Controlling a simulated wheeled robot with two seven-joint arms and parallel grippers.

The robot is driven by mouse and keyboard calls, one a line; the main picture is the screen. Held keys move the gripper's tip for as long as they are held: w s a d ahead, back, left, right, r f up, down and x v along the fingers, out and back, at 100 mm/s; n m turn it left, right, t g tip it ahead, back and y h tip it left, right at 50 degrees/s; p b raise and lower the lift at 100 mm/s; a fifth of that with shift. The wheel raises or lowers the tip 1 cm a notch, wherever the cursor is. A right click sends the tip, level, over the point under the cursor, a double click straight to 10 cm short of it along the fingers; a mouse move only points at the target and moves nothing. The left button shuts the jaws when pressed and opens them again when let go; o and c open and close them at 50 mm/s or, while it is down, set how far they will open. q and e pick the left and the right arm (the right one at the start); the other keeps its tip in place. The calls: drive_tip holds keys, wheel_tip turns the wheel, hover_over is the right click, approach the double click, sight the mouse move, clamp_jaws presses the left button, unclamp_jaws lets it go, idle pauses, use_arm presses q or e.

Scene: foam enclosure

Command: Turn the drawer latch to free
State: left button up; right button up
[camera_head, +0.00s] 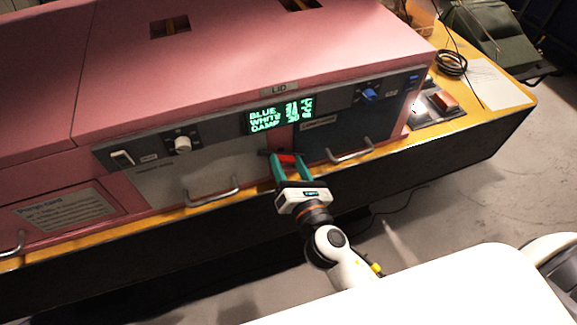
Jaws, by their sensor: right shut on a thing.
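The red drawer latch (287,158) sits on the front of the pink enclosure, between a light panel on the left and a dark drawer front (330,140) on the right. My right gripper (288,163) reaches up to it from below, with its two green fingers on either side of the latch. The gripper is shut on the latch, and the fingers partly cover it. The latch looks roughly level, but its exact angle is hard to tell. My left gripper is not in view.
A control strip above carries a lit green display (281,115), a white knob (182,144) and a blue knob (370,95). Metal handles (212,192) and (350,152) stick out on both sides of the gripper. The floor in front is clear.

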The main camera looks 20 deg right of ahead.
drive_tip(key=m+b, duration=0.1)
drive_tip(key=m, duration=0.5)
drive_tip(key=shift+d+f+m, duration=0.1)
drive_tip(key=shift+f+m, duration=0.05)
drive_tip(key=shift+m, duration=0.15)
drive_tip(key=m, duration=0.5)
drive_tip(key=shift+f+b, duration=0.1)
drive_tip(key=shift+b, duration=0.2)
drive_tip(key=shift+m, duration=0.3)
drive_tip(key=o, duration=1)
drive_tip(key=shift+s+d+b, duration=0.15)
drive_tip(key=shift+s+b, duration=1.1)
drive_tip(key=shift+s, duration=1.75)
drive_tip(key=shift+s+d+b, duration=0.1)
drive_tip(key=shift+s+b, duration=1.15)
drive_tip(key=shift+s, duration=1.75)
